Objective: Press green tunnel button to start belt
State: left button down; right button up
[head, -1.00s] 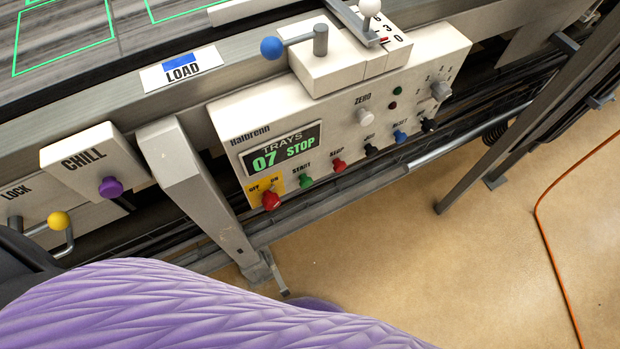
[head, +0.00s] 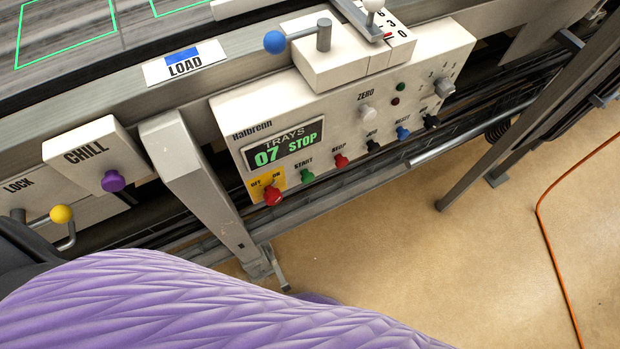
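The green button (head: 307,176) sits under the word START on the white control panel (head: 235,112). The panel's display (head: 283,145) reads "TRAYS 07 STOP". Left of the green button is a red switch (head: 272,196) on a yellow plate marked OFF and ON. Right of it is a red button (head: 341,160) marked STOP. Neither of my grippers shows in the head view, and nothing touches the green button.
More knobs, black (head: 373,146) and blue (head: 403,133), continue the row to the right. A blue-ball lever (head: 274,42) juts out above the panel. The CHILL box (head: 88,150) with a purple knob and a yellow-ball handle (head: 61,214) are at left. An orange cable (head: 546,240) lies on the open floor.

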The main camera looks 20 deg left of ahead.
aim_at(307, 177)
jog(key=k+l+u, duration=0.2)
jog(key=l+u, duration=0.25)
jog(key=k+l+u, duration=0.2)
jog(key=u, duration=0.25)
